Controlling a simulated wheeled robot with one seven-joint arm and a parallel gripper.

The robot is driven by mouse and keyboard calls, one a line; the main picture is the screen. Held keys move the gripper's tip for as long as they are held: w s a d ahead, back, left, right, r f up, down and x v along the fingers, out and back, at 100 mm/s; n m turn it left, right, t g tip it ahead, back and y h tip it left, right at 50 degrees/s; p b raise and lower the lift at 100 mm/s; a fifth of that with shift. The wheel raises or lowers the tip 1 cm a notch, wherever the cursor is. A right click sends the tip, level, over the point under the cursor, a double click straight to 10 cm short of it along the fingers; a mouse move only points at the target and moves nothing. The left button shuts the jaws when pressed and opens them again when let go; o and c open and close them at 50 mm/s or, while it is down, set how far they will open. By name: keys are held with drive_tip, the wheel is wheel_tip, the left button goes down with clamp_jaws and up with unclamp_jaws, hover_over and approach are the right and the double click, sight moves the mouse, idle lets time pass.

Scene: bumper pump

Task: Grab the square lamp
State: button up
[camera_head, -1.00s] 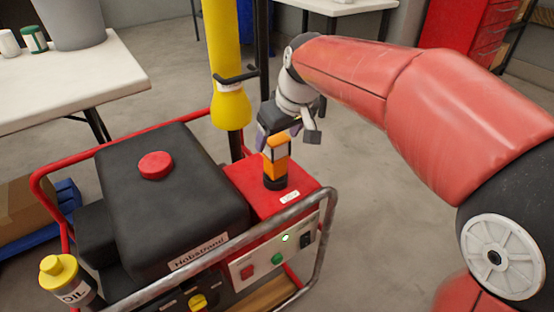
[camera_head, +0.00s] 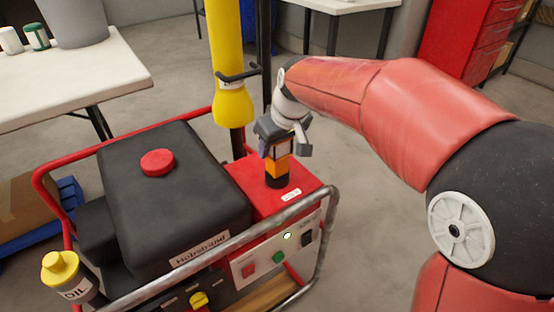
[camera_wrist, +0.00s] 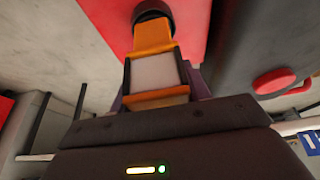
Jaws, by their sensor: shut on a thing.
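The square lamp (camera_head: 278,163) has an orange body, a pale panel and a dark round base. It stands upright on the red top of the generator (camera_head: 262,206). My gripper (camera_head: 275,147) has come down over it from above and is shut on its upper part. In the wrist view the lamp (camera_wrist: 155,72) extends away from the gripper (camera_wrist: 158,100), its dark base against the red surface. The fingers are mostly hidden there behind the gripper's body. The lamp's base appears to touch the red top.
The generator's black tank (camera_head: 170,195) with a red cap (camera_head: 157,162) lies left of the lamp. A tubular frame rail (camera_head: 255,232) runs in front. A yellow hanging tube (camera_head: 228,60) is close behind. An oil bottle (camera_head: 68,280) stands front left. A white table (camera_head: 70,80) is at left.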

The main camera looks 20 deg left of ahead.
drive_tip(key=shift+c, duration=0.9)
drive_tip(key=shift+r, duration=0.15)
